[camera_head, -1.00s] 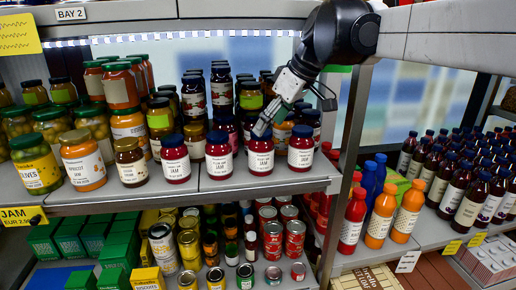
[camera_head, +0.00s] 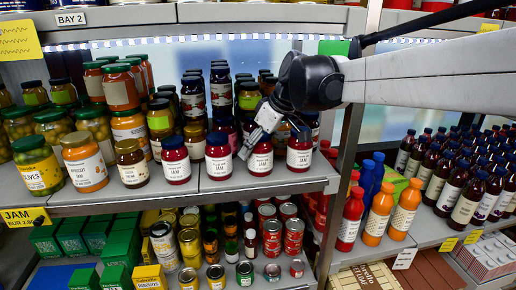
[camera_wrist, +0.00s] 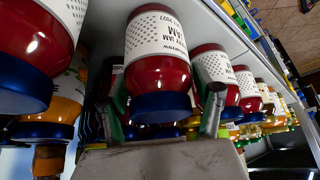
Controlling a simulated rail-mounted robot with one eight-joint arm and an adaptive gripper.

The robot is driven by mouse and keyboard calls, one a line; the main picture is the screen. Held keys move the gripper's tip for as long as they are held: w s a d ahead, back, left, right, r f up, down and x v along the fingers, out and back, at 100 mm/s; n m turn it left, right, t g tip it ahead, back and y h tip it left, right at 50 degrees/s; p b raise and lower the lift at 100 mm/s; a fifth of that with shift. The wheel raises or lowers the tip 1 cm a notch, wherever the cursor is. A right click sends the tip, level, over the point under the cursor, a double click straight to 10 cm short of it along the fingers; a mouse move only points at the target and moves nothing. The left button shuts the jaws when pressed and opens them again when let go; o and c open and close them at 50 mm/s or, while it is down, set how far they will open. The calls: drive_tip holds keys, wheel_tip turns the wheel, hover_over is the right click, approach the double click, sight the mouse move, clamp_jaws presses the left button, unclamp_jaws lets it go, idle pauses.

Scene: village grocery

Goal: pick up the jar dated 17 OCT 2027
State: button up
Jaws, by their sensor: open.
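Red jam jars with dark blue lids stand upright along the shelf's front edge in the head view. My gripper (camera_head: 252,141) is at one of them (camera_head: 260,163), partly covering its lid. In the wrist view, which appears upside down, this jar (camera_wrist: 157,72) lies between the two separated fingers of my gripper (camera_wrist: 164,108). Its label reads JAM, with a small date ending in 2027; I cannot read the day surely. Whether the fingers touch the glass is unclear. Label dates are too small to read in the head view.
Similar jars stand close on both sides, one at left (camera_head: 218,160) and one at right (camera_head: 299,153). More jars crowd behind. The grey shelf edge (camera_head: 190,198) runs just in front. A shelf upright (camera_head: 345,150) stands to the right.

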drive_tip(key=shift+c, duration=0.3)
drive_tip(key=c, duration=1.4)
drive_tip(key=shift+c, duration=0.2)
drive_tip(key=shift+r, duration=0.15)
